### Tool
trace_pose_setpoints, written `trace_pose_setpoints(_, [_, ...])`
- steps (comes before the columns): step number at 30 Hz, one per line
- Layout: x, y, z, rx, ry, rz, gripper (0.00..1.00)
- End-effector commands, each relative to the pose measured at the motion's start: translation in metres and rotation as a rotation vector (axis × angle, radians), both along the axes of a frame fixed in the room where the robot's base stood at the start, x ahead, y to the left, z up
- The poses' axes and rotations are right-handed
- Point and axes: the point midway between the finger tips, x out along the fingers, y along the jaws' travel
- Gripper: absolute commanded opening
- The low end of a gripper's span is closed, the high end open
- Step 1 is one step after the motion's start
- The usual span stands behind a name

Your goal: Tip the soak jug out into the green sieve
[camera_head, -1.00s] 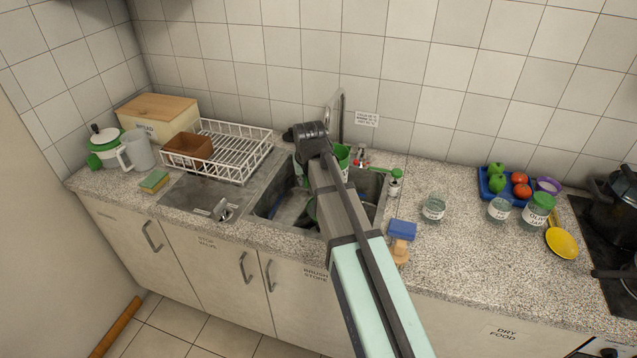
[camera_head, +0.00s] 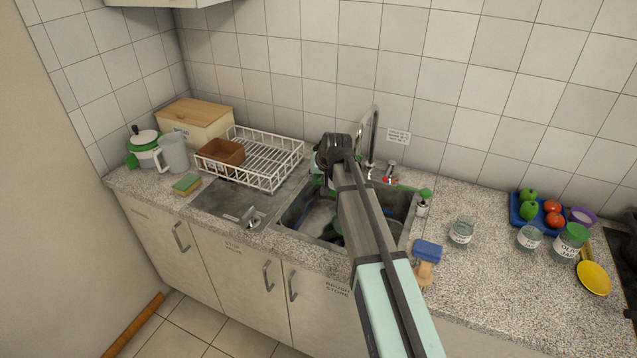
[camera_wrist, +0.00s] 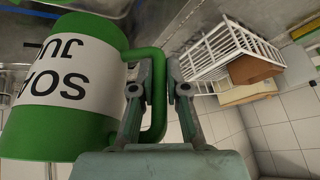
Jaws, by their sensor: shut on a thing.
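The soak jug (camera_wrist: 100,125) is green with a white label and fills the left of the wrist view, its lettering upside down there. My gripper (camera_wrist: 160,75) is shut on the jug's green handle. In the head view, my gripper (camera_head: 335,155) is over the back of the sink, and only a sliver of the jug (camera_head: 317,168) shows left of my wrist. Its contents are hidden. A dark green item (camera_head: 337,223) in the sink, half behind my arm, may be the green sieve; I cannot tell for sure.
A white dish rack (camera_head: 265,170) with a brown box stands left of the sink (camera_head: 300,240).

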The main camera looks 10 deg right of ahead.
Motion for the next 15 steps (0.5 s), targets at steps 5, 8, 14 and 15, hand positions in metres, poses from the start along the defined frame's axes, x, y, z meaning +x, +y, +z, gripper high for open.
trace_pose_setpoints(5, [0.002, 0.004, 0.013, 0.157, -0.100, -0.001, 0.00])
trace_pose_setpoints(8, [0.003, 0.004, 0.017, 0.222, -0.140, -0.002, 0.00])
trace_pose_setpoints(14, [0.003, 0.006, 0.025, 0.340, -0.209, -0.001, 0.00])
trace_pose_setpoints(15, [0.003, 0.006, 0.027, 0.362, -0.222, -0.001, 0.00])
